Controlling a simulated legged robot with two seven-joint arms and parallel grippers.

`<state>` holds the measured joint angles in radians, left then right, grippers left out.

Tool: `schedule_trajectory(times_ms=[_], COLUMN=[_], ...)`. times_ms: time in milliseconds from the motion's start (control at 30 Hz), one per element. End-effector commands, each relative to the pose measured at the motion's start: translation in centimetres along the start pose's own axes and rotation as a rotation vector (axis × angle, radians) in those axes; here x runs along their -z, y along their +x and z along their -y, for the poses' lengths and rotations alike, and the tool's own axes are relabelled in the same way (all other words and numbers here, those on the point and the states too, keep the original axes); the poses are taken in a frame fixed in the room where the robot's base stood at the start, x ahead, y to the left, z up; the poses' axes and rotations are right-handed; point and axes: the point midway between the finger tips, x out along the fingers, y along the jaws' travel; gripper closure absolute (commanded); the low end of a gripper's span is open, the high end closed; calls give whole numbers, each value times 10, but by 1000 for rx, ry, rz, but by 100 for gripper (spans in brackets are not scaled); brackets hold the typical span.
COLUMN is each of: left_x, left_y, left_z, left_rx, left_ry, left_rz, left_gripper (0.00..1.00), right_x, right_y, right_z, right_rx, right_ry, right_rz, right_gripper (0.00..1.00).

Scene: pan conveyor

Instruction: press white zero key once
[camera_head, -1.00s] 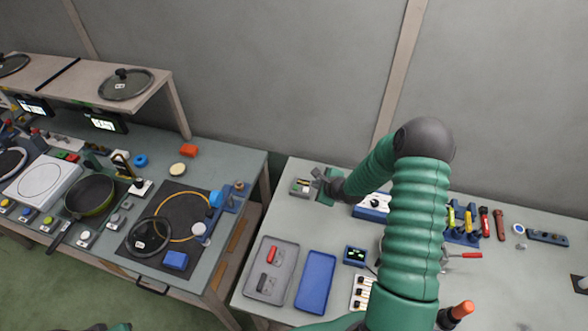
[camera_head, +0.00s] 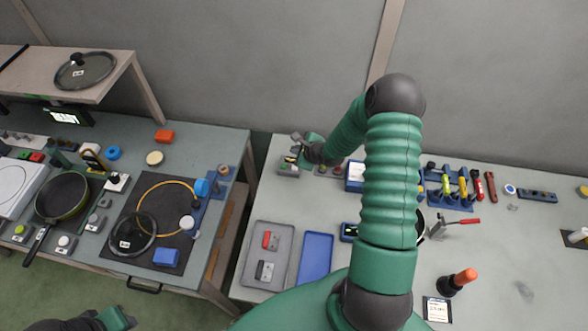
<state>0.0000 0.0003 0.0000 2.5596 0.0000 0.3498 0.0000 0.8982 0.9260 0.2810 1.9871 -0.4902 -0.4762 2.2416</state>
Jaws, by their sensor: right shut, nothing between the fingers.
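A small grey device (camera_head: 288,169) with tiny coloured parts on top stands near the back left corner of the right table. It is too small to tell whether a white zero key is on it. My right gripper (camera_head: 297,138) is shut and empty, and shows just above and behind this device in the picture. I cannot tell the height between them. My left arm shows only at the bottom left edge, with a green end piece (camera_head: 117,319), and its fingers cannot be made out.
A grey tray (camera_head: 285,240) with a red and a dark piece and a blue tray (camera_head: 314,262) lie at the table's front left. A tool rack (camera_head: 452,203) stands right of my arm. My arm hides the table's middle. The left bench holds a pan (camera_head: 63,196).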

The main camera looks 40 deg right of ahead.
Motion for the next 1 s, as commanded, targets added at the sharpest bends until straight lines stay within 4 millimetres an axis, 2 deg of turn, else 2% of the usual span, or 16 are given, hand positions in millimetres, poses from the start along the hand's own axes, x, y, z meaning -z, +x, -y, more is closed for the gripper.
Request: schedule_trajectory(times_ms=[33, 267, 500, 1000], left_x=[-4, -12, -14, -14], left_y=[15, 50, 58, 57], left_z=[0, 0, 0, 0], left_rx=[0, 0, 0, 0], left_ry=[0, 0, 0, 0], left_rz=[0, 1, 0, 0], left_gripper=[64, 64, 64, 64], right_x=[8, 24, 34, 34], right_y=[10, 33, 47, 46], right_z=[-8, -26, -34, -34], right_rx=[0, -1, -1, 0], right_ry=[-2, -2, 0, -1], right_rz=[0, -1, -1, -1], right_gripper=[100, 100, 100, 100])
